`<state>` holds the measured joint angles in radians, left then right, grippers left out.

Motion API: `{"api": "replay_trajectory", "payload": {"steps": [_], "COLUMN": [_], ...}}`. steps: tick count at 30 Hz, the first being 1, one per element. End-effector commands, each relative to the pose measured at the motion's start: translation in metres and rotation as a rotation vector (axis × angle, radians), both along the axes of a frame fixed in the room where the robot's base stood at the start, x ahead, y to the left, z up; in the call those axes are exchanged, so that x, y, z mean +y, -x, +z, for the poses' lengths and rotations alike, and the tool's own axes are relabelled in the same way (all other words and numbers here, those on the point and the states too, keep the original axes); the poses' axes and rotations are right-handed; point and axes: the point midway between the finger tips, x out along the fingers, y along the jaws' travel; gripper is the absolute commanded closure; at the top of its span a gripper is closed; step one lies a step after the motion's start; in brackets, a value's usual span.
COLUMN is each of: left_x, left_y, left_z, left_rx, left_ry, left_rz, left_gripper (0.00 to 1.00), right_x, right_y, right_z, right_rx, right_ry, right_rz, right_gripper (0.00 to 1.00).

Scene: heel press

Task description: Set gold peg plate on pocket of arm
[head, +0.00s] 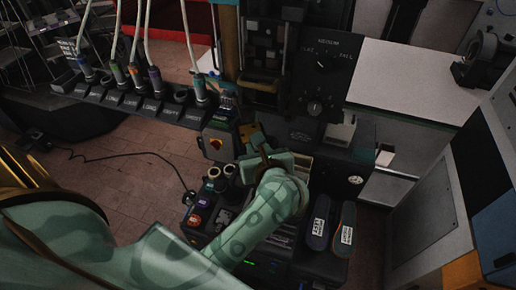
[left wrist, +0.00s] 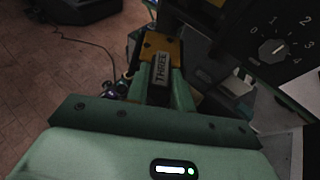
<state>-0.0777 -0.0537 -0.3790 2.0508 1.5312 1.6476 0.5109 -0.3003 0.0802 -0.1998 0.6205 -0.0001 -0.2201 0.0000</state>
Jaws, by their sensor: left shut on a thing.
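The gold peg plate (left wrist: 161,46) shows in the left wrist view, with dark spots on its face and a grey tag reading THREE. My left gripper (left wrist: 160,72) is shut on it, with a green finger on each side of the tag. In the head view the gold plate (head: 249,131) shows just beyond my left gripper (head: 258,144), in front of the dark press. My forearm hides part of the area below. I cannot make out the arm's pocket clearly. My right gripper is in neither view.
A dark panel with knobs (head: 316,107) stands right of the plate. A control box with a red switch (head: 215,143) is close on the left. Two shoe soles (head: 319,222) lie at the right. A rack of corded tools (head: 130,97) runs along the upper left.

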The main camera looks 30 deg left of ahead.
Motion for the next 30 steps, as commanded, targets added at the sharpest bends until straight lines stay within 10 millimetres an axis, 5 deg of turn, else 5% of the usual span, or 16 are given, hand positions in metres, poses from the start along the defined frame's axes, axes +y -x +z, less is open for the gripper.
{"api": "replay_trajectory", "payload": {"steps": [15, 16, 18, 30], "left_x": [0.0001, 0.0001, 0.0001, 0.0], "left_y": [-0.0001, -0.0001, -0.0001, 0.0002], "left_z": [-0.0056, -0.0053, -0.0051, -0.0058], "left_rx": [-0.001, -0.001, -0.001, 0.001], "left_ry": [-0.001, -0.001, -0.001, 0.001], "left_rz": [0.0, 0.0, 0.0, 0.0], "left_gripper": [1.0, 0.71, 0.52, 0.51], "right_x": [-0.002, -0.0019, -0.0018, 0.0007], "right_y": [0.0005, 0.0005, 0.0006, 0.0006], "right_z": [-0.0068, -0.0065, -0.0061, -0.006], "right_rx": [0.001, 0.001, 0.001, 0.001], "right_ry": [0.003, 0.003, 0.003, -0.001], "right_rz": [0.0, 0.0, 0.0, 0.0], "right_gripper": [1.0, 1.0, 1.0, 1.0]}}
